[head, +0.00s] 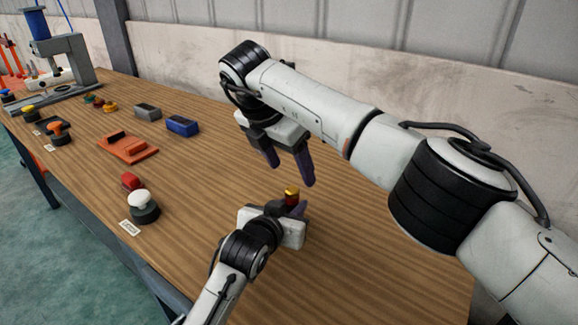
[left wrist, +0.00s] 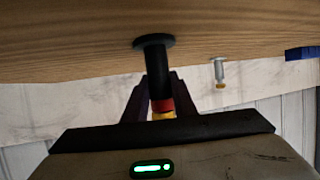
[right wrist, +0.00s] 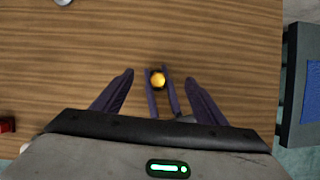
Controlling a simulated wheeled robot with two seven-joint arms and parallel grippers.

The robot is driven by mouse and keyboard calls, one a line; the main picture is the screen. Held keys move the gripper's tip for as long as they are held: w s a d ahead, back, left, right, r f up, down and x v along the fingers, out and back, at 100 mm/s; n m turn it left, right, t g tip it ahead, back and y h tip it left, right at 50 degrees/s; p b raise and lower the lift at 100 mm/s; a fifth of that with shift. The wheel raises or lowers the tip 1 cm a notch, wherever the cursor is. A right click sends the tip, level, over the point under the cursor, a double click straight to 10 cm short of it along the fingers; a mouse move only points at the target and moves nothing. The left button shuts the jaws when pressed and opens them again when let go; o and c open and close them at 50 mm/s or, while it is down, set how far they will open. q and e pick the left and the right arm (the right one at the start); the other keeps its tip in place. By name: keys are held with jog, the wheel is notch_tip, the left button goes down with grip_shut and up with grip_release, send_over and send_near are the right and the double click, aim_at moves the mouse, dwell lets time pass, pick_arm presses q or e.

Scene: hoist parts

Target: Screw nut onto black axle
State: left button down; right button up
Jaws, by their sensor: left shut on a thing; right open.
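The black axle (left wrist: 156,62) stands upright with its wide black foot against the wooden tabletop. A red band (left wrist: 162,105) and a yellow nut (left wrist: 163,115) are at its upper end. My left gripper (head: 290,206) is shut around the axle from the side, low over the table. The yellow nut (head: 291,191) shows above its fingers; whether it is threaded on cannot be told. My right gripper (head: 293,174) is open and empty above it, pointing down. In the right wrist view, the nut (right wrist: 159,79) lies between the open right fingertips (right wrist: 160,76), seen from above.
A blue box (head: 182,125), grey box (head: 147,111) and orange tray (head: 127,148) lie left of the grippers. A white-topped black part (head: 143,206) and a red block (head: 131,181) are nearer. A silver bolt-like part (left wrist: 219,70) stands in the left wrist view.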

jog(key=v, duration=0.7)
jog(key=shift+r, duration=0.25)
jog(key=shift+s, duration=0.15)
pick_arm(q)
jog(key=c, duration=1.4)
grip_release()
jog(key=shift+s, duration=0.1)
jog(key=v, duration=1)
jog(key=shift+r, duration=0.1)
pick_arm(e)
jog(key=shift+r, duration=0.25)
